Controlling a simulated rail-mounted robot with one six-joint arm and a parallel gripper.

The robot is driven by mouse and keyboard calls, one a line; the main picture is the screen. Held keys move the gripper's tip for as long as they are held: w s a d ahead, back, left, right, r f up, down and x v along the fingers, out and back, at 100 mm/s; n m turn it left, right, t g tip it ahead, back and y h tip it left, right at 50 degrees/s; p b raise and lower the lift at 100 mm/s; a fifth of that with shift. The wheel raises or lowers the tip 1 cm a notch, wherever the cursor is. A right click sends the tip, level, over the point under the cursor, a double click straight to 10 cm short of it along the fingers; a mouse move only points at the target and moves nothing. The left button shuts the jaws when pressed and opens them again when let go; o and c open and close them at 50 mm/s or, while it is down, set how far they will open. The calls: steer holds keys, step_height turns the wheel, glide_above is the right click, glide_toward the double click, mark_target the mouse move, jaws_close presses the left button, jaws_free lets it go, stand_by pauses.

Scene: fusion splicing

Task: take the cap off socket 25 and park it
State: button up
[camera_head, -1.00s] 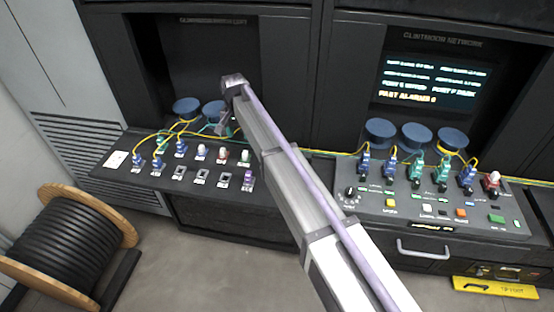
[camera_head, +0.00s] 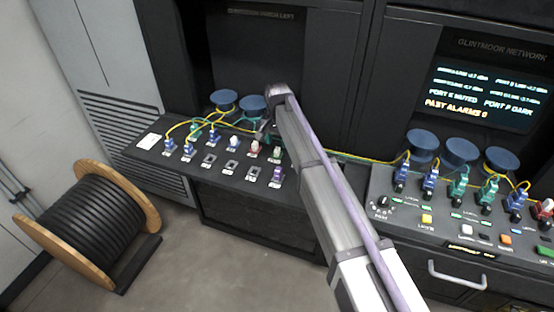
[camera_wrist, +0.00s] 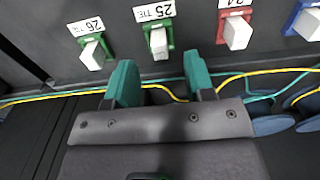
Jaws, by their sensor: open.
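In the wrist view, socket 25 is a green socket with a white cap (camera_wrist: 158,42) on it, under a label reading "25 TIE" (camera_wrist: 154,12). My gripper (camera_wrist: 160,78) has two teal fingers, spread apart with nothing between them. The fingertips are just below the cap in the picture, and the cap lies roughly in line with the gap. I see no contact with the cap. In the head view, my arm's end hangs over the left console (camera_head: 195,165), and my gripper is mostly hidden there.
Neighbouring white caps sit on socket 26 (camera_wrist: 92,55), red socket 24 (camera_wrist: 235,33) and a blue socket (camera_wrist: 308,22). Yellow and teal cables (camera_wrist: 260,74) run behind the fingers. A cable drum (camera_head: 85,228) stands on the floor at left. A second console (camera_head: 450,215) is at right.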

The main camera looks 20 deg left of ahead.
mark_target(277, 148)
step_height(277, 148, down, 4)
steer(key=b, duration=0.3)
steer(key=shift+c, duration=0.5)
stand_by(0.3)
jaws_close()
steer(key=shift+r, duration=0.15)
stand_by(0.3)
steer(key=shift+r+p, duration=2.95)
steer(key=shift+p, duration=0.25)
